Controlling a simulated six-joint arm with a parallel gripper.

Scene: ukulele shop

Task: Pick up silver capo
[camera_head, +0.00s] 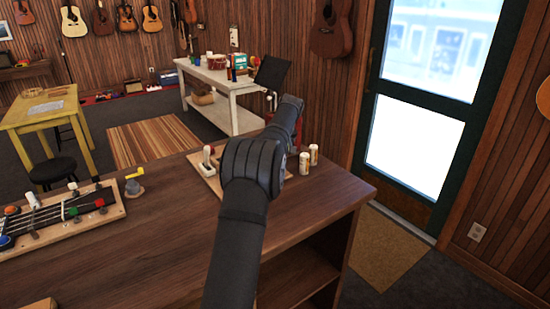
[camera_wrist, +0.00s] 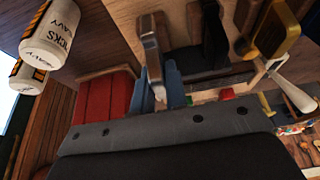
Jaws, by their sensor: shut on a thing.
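The silver capo (camera_wrist: 152,50) shows in the wrist view as a narrow metal bar, its lower end close in front of my gripper (camera_wrist: 158,94). My gripper is shut on it; the grip itself is partly hidden by the gripper's grey body. A blue part and a red part (camera_wrist: 103,96) show beside the capo's lower end; I cannot tell what they belong to. In the head view my black arm hides the gripper and the capo, over a wooden board (camera_head: 202,170) on the dark counter.
Two white pick tubs (camera_head: 304,164) stand right of my arm; the wrist view shows them (camera_wrist: 52,35) at upper left. A gold piece (camera_wrist: 276,28) and a black piece (camera_wrist: 214,38) are near the capo. A ukulele-neck board (camera_head: 60,218) lies left. The counter's front middle (camera_head: 160,250) is clear.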

